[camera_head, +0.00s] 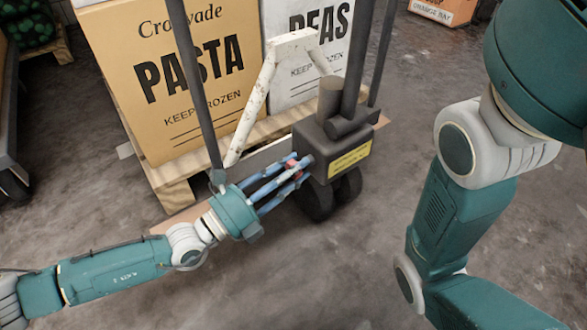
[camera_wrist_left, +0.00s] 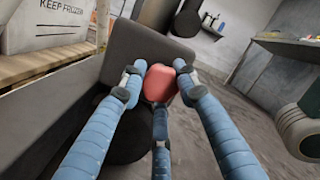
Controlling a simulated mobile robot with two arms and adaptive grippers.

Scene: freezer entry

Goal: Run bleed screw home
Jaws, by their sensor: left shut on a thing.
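The bleed screw shows as a red knob (camera_wrist_left: 159,83) on the side of the dark pump block (camera_head: 322,150) of a pallet jack. My left gripper (camera_head: 296,168) has its blue fingers around the red knob and is shut on it. In the left wrist view the fingers (camera_wrist_left: 160,85) sit to either side of the knob, with a third finger below. The knob is up against the block's dark face (camera_wrist_left: 150,48). How far the screw is threaded in cannot be seen. My right arm is at the right in the head view; its gripper is out of the picture.
A PASTA box (camera_head: 170,110) and a PEAS box (camera_head: 308,90) stand on a wooden pallet (camera_head: 172,192) behind the jack. Dark wheels (camera_head: 330,197) sit under the block. The jack's handle rises above it. The floor in front is clear.

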